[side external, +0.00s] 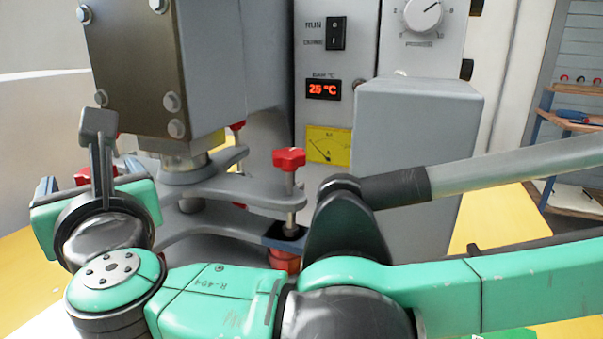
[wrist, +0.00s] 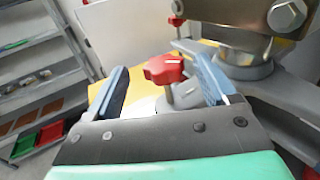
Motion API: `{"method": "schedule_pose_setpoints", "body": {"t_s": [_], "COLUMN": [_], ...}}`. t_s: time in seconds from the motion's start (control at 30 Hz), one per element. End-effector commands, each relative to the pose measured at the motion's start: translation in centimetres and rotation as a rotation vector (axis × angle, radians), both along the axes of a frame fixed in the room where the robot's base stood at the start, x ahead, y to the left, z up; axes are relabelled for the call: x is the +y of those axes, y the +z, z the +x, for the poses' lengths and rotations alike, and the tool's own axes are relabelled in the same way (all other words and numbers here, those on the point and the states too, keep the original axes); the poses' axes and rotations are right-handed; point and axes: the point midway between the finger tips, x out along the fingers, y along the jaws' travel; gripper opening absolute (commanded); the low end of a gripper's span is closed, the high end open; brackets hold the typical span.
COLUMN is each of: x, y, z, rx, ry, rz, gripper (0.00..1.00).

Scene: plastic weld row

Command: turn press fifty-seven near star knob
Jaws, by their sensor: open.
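A red star knob (wrist: 165,69) shows between the two blue-grey fingers of my gripper (wrist: 162,75) in the wrist view. The fingers stand apart with a gap on each side of it, and I cannot tell how far down they reach around it. In the side view a bit of red knob (side external: 82,177) shows behind my gripper (side external: 89,178) at the left, mostly hidden. The grey press (side external: 205,188) has another red star knob (side external: 289,159) on a threaded post at its right. No number fifty-seven is readable on it.
The press head (side external: 135,70) with its bolts hangs just above my gripper. A control panel (side external: 340,95) with a switch, red display and yellow meter stands behind. Shelves with trays (wrist: 40,95) are at the left of the wrist view. A further red knob (wrist: 177,20) is farther back.

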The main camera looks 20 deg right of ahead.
Motion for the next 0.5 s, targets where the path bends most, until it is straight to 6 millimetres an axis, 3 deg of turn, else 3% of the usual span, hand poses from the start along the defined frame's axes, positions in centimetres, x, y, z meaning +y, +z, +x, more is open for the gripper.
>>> {"method": "schedule_pose_setpoints", "body": {"t_s": [0.23, 0.5], "x": [-0.1, 0.3], "y": [-0.1, -0.1], "z": [-1.2, 2.3], "rx": [0.0, -0.001], "ry": [-0.141, -0.149], "rz": [0.0, 0.0], "gripper": [0.78, 0.78]}}
